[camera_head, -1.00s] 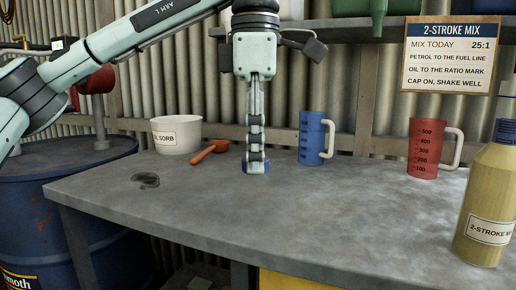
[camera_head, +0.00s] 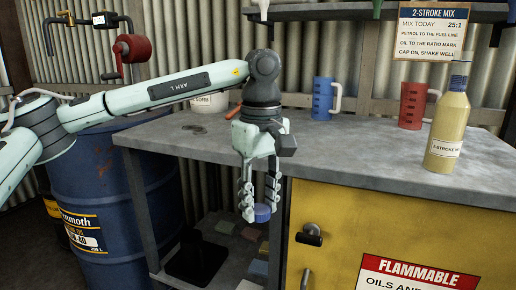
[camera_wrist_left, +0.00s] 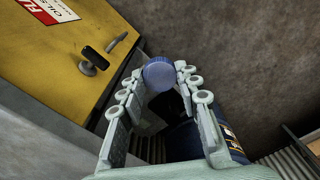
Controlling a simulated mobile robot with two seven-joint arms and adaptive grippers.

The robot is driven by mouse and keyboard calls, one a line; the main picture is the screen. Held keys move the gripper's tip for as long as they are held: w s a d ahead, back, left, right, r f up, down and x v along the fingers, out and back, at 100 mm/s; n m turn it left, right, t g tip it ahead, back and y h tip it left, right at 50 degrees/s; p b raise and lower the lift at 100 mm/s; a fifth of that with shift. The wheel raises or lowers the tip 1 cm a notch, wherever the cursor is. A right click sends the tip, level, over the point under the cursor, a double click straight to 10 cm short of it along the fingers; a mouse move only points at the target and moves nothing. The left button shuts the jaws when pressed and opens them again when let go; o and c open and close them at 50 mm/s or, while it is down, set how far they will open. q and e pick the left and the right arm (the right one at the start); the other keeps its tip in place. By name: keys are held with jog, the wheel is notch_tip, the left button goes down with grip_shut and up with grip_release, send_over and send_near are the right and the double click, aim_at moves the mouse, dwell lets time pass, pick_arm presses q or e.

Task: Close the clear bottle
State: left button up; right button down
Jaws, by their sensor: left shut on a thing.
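My left gripper (camera_head: 259,207) points down in front of the bench's front edge, shut on a round blue cap (camera_head: 263,214). The cap also shows between the fingertips in the left wrist view (camera_wrist_left: 158,74). The clear bottle (camera_head: 447,128), with yellowish contents and a 2-stroke mix label, stands upright on the right part of the bench, well apart from the gripper. Its narrow neck points up; the detail of its mouth is too small to tell. My right gripper is not in view.
The grey bench (camera_head: 350,155) carries a blue jug (camera_head: 322,98) and a red jug (camera_head: 411,105) behind. A white tub (camera_head: 208,103) is partly hidden by my left arm. A yellow cabinet (camera_head: 345,225) is below, and a blue drum (camera_head: 125,180) stands left.

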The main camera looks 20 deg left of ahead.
pick_arm(q)
notch_tip(320, 180, down, 16)
jog(key=s+m, duration=0.2)
jog(key=m, duration=0.9)
jog(key=shift+a+m, duration=0.25)
jog(key=shift+m, duration=0.15)
